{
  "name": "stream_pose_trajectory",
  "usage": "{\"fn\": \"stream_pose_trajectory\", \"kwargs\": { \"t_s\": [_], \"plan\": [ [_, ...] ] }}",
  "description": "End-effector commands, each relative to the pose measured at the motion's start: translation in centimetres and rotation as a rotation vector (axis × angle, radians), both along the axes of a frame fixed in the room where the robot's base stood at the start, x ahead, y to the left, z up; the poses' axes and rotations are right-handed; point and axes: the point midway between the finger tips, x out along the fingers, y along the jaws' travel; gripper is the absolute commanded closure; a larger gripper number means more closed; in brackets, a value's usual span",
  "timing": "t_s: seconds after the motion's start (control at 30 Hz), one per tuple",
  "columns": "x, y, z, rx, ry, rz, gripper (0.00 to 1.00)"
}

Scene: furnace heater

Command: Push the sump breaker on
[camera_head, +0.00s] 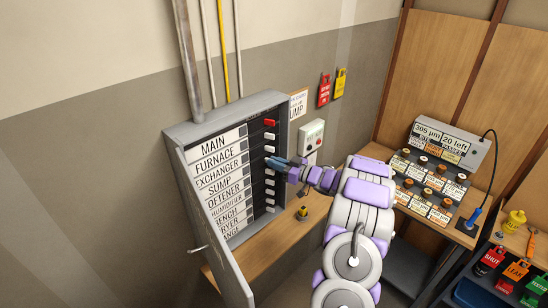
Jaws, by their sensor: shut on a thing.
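The breaker panel (170,131) is a grey wall box with its door hanging open at the left. Its label strip lists MAIN, FURNACE, EXCHANGER, SUMP (218,184), SOFTENER and several more. A column of switches runs down its right side, with a red one (270,122) at the top and pale ones below. My gripper (274,162) reaches in from the right. Its bluish fingertips are shut at the switch in line with the SUMP label. The fingers mostly hide that sump breaker, so its on or off position cannot be told.
A wooden bench (266,243) runs below, with a small yellow-and-black item (302,213). A control console (450,148) stands at the right. Red and yellow tags (324,90) hang above.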

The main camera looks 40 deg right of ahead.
Motion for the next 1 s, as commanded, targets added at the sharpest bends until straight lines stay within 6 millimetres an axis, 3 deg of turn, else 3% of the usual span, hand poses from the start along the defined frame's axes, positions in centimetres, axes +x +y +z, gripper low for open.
{"fn": "stream_pose_trajectory", "kwargs": {
  "t_s": [0.03, 0.4, 0.97, 1.0],
  "plan": [
    [-0.02, -0.58, 0.66, -0.005, -0.006, 0.011, 1.0],
    [0.17, -0.96, 0.45, -0.002, -0.007, 0.11, 1.0],
    [0.25, -1.08, 0.42, -0.003, -0.008, 0.126, 1.0],
    [0.25, -1.09, 0.43, -0.003, -0.008, 0.126, 0.88]
  ]
}}
